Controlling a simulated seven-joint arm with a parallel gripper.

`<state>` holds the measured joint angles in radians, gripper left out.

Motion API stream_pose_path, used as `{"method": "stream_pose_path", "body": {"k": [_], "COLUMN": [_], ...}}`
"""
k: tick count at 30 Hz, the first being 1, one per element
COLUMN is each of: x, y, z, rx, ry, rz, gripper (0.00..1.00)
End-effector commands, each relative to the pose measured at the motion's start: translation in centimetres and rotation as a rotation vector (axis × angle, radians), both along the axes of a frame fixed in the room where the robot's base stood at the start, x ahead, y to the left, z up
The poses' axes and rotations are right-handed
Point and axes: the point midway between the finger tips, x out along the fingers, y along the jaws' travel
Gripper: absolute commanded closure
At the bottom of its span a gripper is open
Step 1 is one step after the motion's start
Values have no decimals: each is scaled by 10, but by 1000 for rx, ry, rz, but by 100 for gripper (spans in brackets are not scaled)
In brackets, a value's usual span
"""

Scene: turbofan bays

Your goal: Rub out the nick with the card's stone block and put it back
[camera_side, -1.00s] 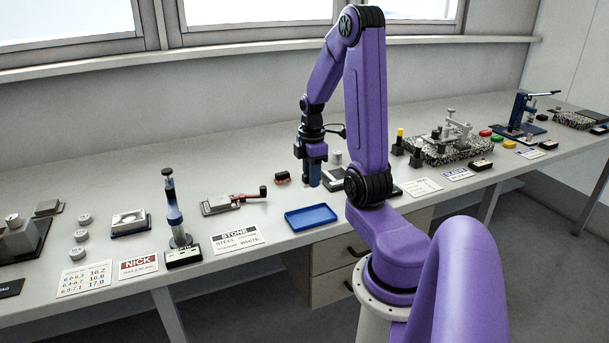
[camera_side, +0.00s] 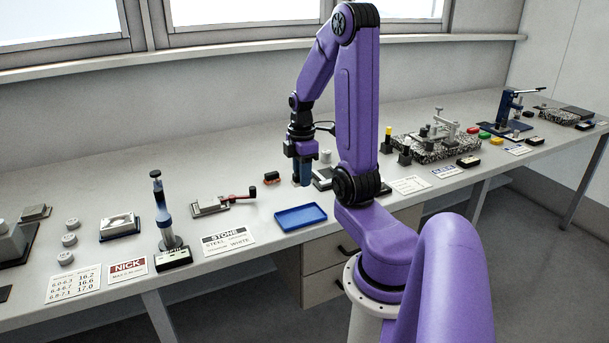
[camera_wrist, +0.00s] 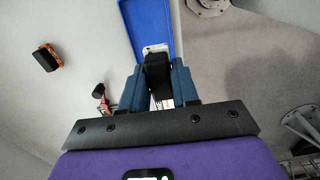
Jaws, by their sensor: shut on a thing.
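My gripper (camera_side: 302,180) is above the bench just behind the blue tray (camera_side: 280,222). In the wrist view my gripper (camera_wrist: 158,75) is shut on a dark block (camera_wrist: 157,65) with a white end, the tray's blue floor (camera_wrist: 151,14) showing beyond it. A black block with an orange-red part (camera_side: 271,178) lies on the bench left of my gripper; it also shows in the wrist view (camera_wrist: 47,57). The stone card (camera_side: 229,239) reads STEEL and WHITE; its other words are too small to read. The nick itself cannot be made out.
A clamp fixture with a red handle (camera_side: 212,206) stands left of the tray. Further left are an upright gauge (camera_side: 163,215), a grey block on a dark base (camera_side: 119,225) and the nick card (camera_side: 127,268). A granite-based fixture (camera_side: 432,147) stands at right.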

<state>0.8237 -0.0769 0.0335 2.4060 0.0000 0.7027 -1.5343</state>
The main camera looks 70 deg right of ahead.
Motion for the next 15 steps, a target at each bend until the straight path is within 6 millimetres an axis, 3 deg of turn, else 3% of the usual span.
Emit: {"method": "stream_pose_path", "body": {"k": [5, 15], "x": [42, 154], "y": [-11, -19], "z": [2, -5], "rx": [0, 0], "ry": [0, 0], "rz": [6, 7], "gripper": [95, 95]}}
